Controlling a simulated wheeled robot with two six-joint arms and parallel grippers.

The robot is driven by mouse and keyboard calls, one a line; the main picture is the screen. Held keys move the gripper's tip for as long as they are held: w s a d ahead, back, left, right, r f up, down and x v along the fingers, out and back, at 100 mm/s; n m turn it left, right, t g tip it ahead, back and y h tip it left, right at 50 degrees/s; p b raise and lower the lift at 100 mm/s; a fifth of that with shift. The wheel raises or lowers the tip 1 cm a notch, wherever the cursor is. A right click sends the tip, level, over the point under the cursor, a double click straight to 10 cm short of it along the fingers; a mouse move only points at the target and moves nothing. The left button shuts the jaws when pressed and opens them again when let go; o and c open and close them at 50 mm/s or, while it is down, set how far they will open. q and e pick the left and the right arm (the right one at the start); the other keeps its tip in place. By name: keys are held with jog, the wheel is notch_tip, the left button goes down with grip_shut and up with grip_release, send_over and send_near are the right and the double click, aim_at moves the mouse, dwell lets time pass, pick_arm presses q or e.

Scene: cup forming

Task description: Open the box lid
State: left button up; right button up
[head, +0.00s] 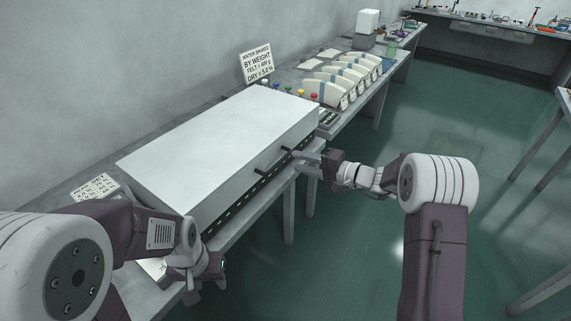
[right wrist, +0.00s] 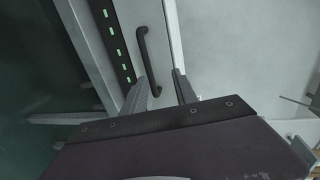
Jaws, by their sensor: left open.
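The box (head: 232,200) is large and pale, with its flat white lid (head: 220,135) lying closed on top. A dark bar handle (head: 268,162) sits on its front side; the handle (right wrist: 144,50) also shows in the right wrist view. My right gripper (head: 296,156) is at the right end of the handle. In the right wrist view its fingers (right wrist: 158,84) are apart, with the near end of the handle between them; I cannot tell whether they touch it. My left gripper (head: 208,274) is open and empty, low by the box's near left corner.
The bench (head: 238,238) runs along the wall under the box. Behind the box stand a sign (head: 256,62), several coloured knobs (head: 289,88) and a row of curved pale pieces (head: 335,85). A label card (head: 95,188) is at the left.

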aim_at(279, 161)
jog(key=w+a+f, duration=0.1)
jog(key=a, duration=0.1)
jog(key=w+a+f, duration=0.1)
jog(key=w+a, duration=0.1)
jog(key=w+a+f, duration=0.1)
jog(key=a+f, duration=0.1)
jog(key=a, duration=0.1)
jog(key=shift+w, duration=0.3)
grip_shut()
dwell(1.4)
